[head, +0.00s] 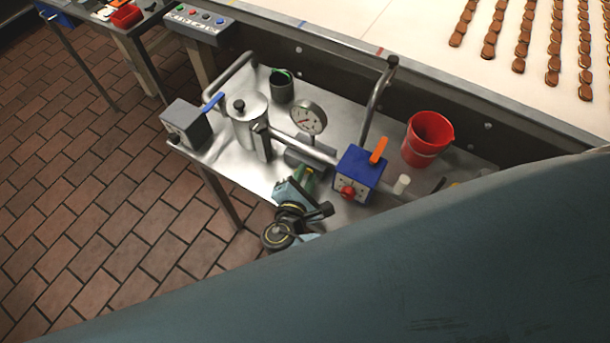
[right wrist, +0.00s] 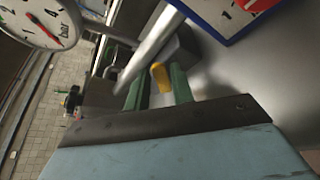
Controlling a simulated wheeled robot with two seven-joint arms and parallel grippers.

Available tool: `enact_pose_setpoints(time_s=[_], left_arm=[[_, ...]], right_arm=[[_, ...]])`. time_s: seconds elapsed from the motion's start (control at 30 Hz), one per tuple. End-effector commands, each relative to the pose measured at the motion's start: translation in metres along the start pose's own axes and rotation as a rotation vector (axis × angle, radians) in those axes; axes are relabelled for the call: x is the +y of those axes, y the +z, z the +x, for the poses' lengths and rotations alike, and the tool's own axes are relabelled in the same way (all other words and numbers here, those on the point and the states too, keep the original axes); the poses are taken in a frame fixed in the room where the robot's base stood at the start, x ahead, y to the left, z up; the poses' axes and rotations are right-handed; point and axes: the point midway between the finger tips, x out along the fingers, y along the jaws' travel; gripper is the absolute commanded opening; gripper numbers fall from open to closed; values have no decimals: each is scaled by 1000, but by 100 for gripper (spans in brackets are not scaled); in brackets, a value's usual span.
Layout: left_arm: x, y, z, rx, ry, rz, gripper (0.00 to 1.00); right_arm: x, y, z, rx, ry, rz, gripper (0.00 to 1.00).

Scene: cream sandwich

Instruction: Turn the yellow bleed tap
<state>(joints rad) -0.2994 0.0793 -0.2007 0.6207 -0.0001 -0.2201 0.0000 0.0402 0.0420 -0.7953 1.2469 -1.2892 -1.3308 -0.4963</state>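The yellow bleed tap (right wrist: 160,77) shows in the right wrist view as a small rounded yellow handle by a grey metal pipe fitting. My right gripper (right wrist: 157,82) has its two green fingers apart, one on each side of the yellow handle. Whether either finger touches it I cannot tell. In the head view my right gripper (head: 308,176) reaches over the front of the metal bench, below the pressure gauge (head: 309,118). It hides most of the tap there. My left gripper is not in view.
A blue box with a red knob (head: 361,176) and an orange lever stands right of the gripper. A red bucket (head: 428,139), a metal filter pot (head: 247,112) and a dark green cup (head: 281,87) stand on the bench (head: 232,163). Brick floor lies left.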

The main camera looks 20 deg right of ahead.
Motion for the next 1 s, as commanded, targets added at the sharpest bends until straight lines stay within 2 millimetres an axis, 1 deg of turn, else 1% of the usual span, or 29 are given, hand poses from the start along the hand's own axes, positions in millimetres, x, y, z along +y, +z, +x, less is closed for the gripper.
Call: enact_pose_setpoints(time_s=[0.03,0.1,0.37,0.47,0.57,0.9,1.0], left_arm=[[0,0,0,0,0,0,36],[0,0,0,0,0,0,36],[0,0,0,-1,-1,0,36],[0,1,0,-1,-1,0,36],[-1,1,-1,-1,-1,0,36],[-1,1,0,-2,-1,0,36],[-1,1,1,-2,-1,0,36]], right_arm=[[0,0,0,0,0,0,31],[0,0,0,0,0,-1,38],[0,0,0,1,0,-1,38],[0,-1,-6,3,0,-1,38],[-1,-1,-20,4,-1,-1,38],[-1,-1,-95,4,-3,1,38],[-1,0,-112,3,-3,0,38]])
